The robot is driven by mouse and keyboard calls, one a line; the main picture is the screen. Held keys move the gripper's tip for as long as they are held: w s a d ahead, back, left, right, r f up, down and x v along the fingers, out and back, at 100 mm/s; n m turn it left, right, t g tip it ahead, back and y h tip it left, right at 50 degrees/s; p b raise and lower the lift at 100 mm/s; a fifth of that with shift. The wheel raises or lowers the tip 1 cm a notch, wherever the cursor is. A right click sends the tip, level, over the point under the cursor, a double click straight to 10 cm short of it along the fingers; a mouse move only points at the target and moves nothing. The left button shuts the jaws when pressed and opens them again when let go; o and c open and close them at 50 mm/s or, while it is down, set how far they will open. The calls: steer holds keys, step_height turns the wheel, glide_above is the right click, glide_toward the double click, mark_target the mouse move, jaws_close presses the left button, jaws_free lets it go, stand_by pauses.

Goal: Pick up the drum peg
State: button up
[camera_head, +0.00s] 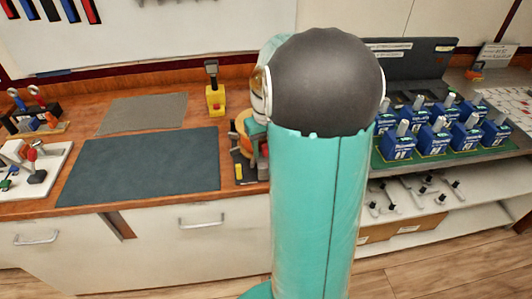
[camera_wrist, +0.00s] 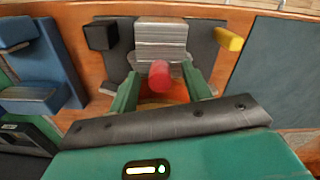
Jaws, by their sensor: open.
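In the wrist view, a short red rounded peg (camera_wrist: 160,75), which I take to be the drum peg, stands up from an orange-brown surface. My gripper (camera_wrist: 161,88) is open, with one green finger on each side of the red peg. Gaps show between the peg and both fingers, so it is not gripped. The peg's lower part is not clearly seen. In the head view my own arm covers the middle, and the gripper and red peg cannot be made out.
A grey ribbed block (camera_wrist: 160,42) stands just beyond the peg, with a black block (camera_wrist: 101,36) to its left. In the head view, a yellow block with a black lever (camera_head: 214,92) stands on the bench. Blue breakers (camera_head: 434,141) fill the right. A dark mat (camera_head: 140,167) lies clear.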

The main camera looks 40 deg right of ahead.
jaws_close()
steer(key=shift+r, duration=0.1)
